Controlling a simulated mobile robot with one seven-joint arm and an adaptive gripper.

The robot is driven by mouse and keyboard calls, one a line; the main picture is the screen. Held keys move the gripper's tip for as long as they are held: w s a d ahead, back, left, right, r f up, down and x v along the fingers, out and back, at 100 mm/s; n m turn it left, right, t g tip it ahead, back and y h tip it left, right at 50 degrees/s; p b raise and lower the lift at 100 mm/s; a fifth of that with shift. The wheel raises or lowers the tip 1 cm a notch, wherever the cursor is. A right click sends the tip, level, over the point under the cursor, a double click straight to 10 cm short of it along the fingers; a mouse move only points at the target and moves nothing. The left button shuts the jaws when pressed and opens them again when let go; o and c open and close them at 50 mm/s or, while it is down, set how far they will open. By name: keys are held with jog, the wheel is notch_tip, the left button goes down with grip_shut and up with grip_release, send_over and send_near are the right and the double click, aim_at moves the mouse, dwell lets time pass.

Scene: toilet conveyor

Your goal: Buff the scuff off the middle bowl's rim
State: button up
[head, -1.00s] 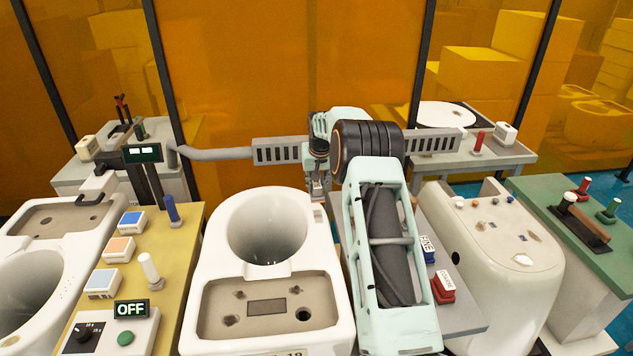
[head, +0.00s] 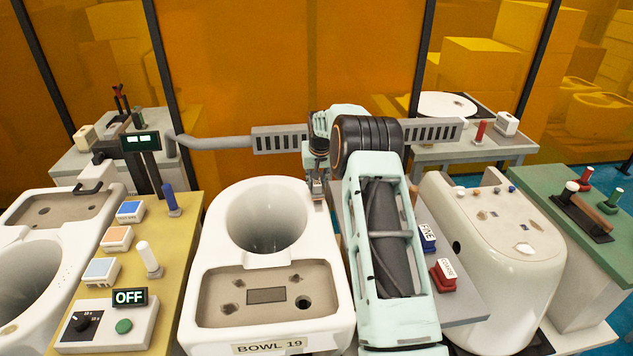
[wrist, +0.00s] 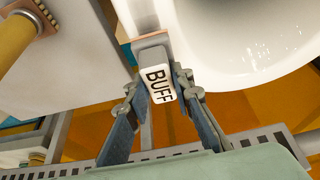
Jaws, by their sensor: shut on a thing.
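The middle bowl (head: 330,255), labelled BOWL 19, stands in the centre of the head view with its round opening at the back. My gripper (head: 318,194) is over the right back part of its rim. In the wrist view my gripper (wrist: 158,98) is shut on a grey block with a white face marked BUFF (wrist: 158,84). The block's far end is right beside the white bowl rim (wrist: 193,60); I cannot tell whether it is pressing on it. I cannot make out the scuff; the block and fingers may cover it.
A yellow bench (head: 135,235) with buttons and an OFF display (head: 130,297) is at the left, beside another bowl (head: 30,275). At the right are red and blue blocks (head: 443,275), a white rounded unit (head: 500,250) and a green bench (head: 590,225).

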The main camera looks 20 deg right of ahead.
aim_at(318, 195)
jog(key=shift+f+b, duration=0.7)
jog(key=shift+f, duration=0.3)
jog(key=shift+s+a+r+b, duration=0.1)
jog(key=shift+s+a+b, duration=0.1)
jog(key=shift+s+b, duration=0.55)
jog(key=shift+s+a+r+b, duration=0.1)
jog(key=shift+s+a+b, duration=0.1)
jog(key=shift+s, duration=0.9)
jog(key=shift+s+a+f+b, duration=0.15)
jog(key=shift+s+b, duration=0.2)
jog(key=shift+s, duration=0.3)
jog(key=shift+s+a+f+b, duration=0.1)
jog(key=shift+s+b, duration=0.25)
jog(key=shift+s, duration=0.35)
jog(key=shift+s+a+f+b, duration=0.15)
jog(key=shift+s+b, duration=0.2)
jog(key=shift+s, duration=0.3)
jog(key=shift+w+d+r+p, duration=0.2)
jog(key=shift+w+p, duration=0.15)
jog(key=shift+w, duration=0.3)
grip_shut()
jog(key=shift+w+d+r+p, duration=0.15)
jog(key=shift+w+p, duration=0.25)
jog(key=shift+w, duration=0.7)
jog(key=shift+w+d+p, duration=0.25)
jog(key=shift+w+p, duration=0.15)
jog(key=shift+w, duration=0.65)
jog(key=shift+w+d+r+p, duration=0.15)
jog(key=shift+w+p, duration=0.25)
jog(key=shift+w, duration=0.7)
